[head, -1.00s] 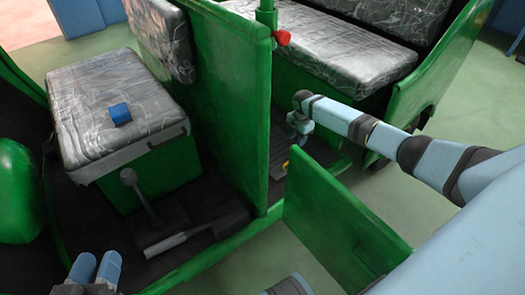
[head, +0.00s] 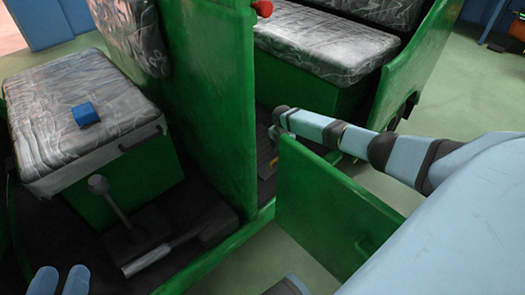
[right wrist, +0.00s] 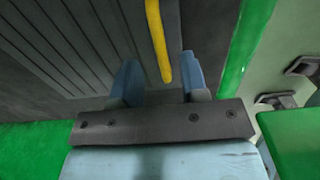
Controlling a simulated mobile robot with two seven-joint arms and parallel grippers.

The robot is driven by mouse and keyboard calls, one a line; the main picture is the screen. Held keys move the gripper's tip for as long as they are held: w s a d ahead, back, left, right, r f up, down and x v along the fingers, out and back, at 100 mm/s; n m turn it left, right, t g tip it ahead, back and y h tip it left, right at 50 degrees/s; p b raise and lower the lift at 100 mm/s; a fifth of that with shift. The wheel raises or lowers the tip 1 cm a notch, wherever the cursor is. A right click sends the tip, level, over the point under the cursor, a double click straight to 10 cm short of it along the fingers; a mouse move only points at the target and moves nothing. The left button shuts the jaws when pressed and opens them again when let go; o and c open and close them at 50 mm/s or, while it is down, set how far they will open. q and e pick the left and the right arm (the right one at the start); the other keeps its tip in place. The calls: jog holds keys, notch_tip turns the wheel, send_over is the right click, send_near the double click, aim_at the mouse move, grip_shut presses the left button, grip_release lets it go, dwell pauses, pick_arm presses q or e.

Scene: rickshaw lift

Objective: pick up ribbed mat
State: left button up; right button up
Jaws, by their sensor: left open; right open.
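The ribbed mat (right wrist: 75,40) is dark grey with long raised ridges and fills the upper left of the right wrist view. In the head view a small part of the mat (head: 266,155) shows in the gap between the green partition and the low green panel. My right gripper (right wrist: 160,78) is open over the mat, with its two blue fingers apart and a yellow bar (right wrist: 157,40) just ahead between them. I cannot tell whether the fingers touch the mat. In the head view the panel hides most of this gripper. My left gripper (head: 61,280) is open and empty at the bottom left.
The low green panel (head: 320,210) stands in front of my right arm. The tall green partition (head: 205,110) rises to the left. A lever (head: 110,200) stands on the dark floor. The rear seat (head: 320,45) is behind.

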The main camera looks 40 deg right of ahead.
aim_at(267, 159)
notch_tip(267, 159, down, 4)
jog(key=shift+s+a+f+b, duration=0.1)
jog(key=shift+a+f+b, duration=0.05)
jog(key=shift+b, duration=0.9)
grip_shut()
pick_arm(q)
jog(key=shift+w+a+r+m+t, duration=0.2)
jog(key=shift+w+a+m+t, duration=0.2)
jog(key=shift+w+m+t, duration=0.45)
jog(key=shift+s+g+h, duration=0.2)
jog(key=shift+g+h, duration=0.05)
jog(key=shift+h, duration=0.05)
